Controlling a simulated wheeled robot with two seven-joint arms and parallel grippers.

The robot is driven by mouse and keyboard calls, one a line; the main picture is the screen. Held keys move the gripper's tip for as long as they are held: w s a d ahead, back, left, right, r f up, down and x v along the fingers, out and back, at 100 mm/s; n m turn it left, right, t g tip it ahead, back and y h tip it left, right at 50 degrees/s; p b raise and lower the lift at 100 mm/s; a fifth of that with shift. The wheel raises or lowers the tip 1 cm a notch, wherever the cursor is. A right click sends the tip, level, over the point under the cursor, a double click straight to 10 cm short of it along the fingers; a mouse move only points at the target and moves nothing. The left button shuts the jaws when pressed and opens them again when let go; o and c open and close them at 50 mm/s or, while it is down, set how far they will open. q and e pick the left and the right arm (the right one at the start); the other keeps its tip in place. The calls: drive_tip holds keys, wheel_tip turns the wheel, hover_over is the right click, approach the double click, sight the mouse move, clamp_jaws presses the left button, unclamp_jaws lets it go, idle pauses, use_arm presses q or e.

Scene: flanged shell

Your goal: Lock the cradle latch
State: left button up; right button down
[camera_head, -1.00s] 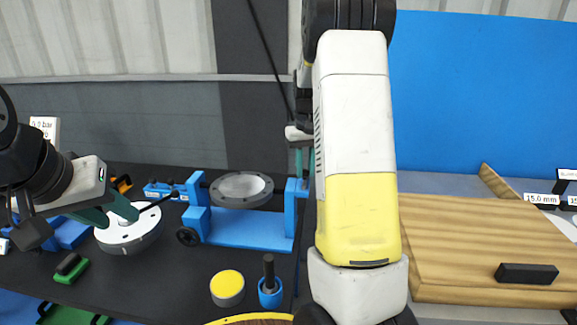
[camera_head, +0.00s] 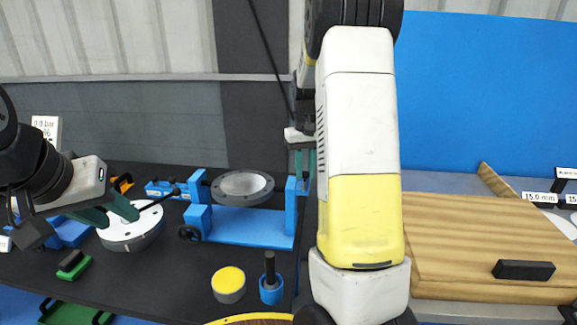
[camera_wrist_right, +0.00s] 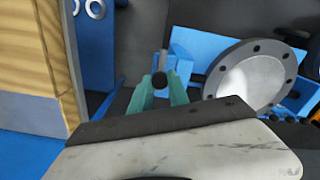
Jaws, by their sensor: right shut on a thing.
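The blue cradle (camera_head: 250,228) stands on the dark bench in the head view, with the grey flanged shell (camera_head: 243,186) lying in it. In the right wrist view the shell (camera_wrist_right: 250,82) is at the right. A dark round latch knob (camera_wrist_right: 159,79) is at the cradle's near end there, between the green fingertips of my right gripper (camera_wrist_right: 160,90), which is shut on it. In the head view my right gripper (camera_head: 305,166) is partly hidden behind my arm, by the cradle's right post. My left gripper (camera_head: 118,212) is over a white round disc (camera_head: 130,232); its jaw gap is unclear.
A yellow-topped cylinder (camera_head: 228,283) and a blue cup with a dark handle (camera_head: 271,289) stand in front of the cradle. A green block (camera_head: 74,268) lies at the left. A wooden board (camera_head: 480,240) with a black block (camera_head: 524,270) is at the right.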

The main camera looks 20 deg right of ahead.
sight(305, 174)
drive_tip(key=shift+s+a, duration=0.25)
drive_tip(key=shift+s, duration=0.25)
drive_tip(key=c, duration=1.2)
unclamp_jaws()
drive_tip(key=shift+c, duration=0.2)
wheel_tip(305, 174, up, 8)
drive_tip(key=shift+f, duration=0.1)
drive_tip(key=shift+s, duration=0.1)
